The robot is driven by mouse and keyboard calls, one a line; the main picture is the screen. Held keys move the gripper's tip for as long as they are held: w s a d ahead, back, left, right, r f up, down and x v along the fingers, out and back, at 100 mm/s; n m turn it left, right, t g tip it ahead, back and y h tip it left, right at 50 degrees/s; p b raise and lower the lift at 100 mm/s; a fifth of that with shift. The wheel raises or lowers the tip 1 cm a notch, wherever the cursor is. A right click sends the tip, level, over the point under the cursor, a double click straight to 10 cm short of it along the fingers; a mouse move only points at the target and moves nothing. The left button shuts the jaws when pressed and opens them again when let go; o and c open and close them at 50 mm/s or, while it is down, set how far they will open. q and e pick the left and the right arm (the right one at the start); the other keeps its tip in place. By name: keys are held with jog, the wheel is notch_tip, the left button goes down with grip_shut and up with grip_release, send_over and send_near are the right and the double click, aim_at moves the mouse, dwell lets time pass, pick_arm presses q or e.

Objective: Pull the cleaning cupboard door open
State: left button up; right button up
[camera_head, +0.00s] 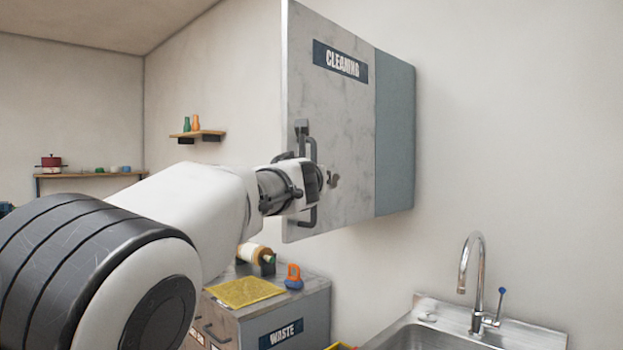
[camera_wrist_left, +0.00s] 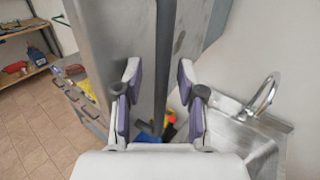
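The cleaning cupboard (camera_head: 395,140) hangs on the wall, and its grey mottled door (camera_head: 345,110) carries a CLEANING sign. I see no clear gap between door and cupboard body in the head view. A dark vertical bar handle (camera_head: 314,215) is on the door's left part, partly hidden by my left gripper (camera_head: 318,183). In the left wrist view the handle bar (camera_wrist_left: 165,60) runs between the two parted fingers of my left gripper (camera_wrist_left: 160,95). Space shows on both sides of the bar, so the gripper is open around it. My right gripper is not in view.
Below stands a WASTE cabinet (camera_head: 305,318) with a yellow cloth (camera_head: 243,291), an orange item (camera_head: 293,277) and a roll-like item (camera_head: 255,254) on top. A sink with a tall tap (camera_head: 464,270) is at the right. Shelves (camera_head: 197,134) are on the far wall.

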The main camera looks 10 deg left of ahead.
pick_arm(q)
jog(key=s, duration=0.7)
jog(key=shift+d, duration=0.2)
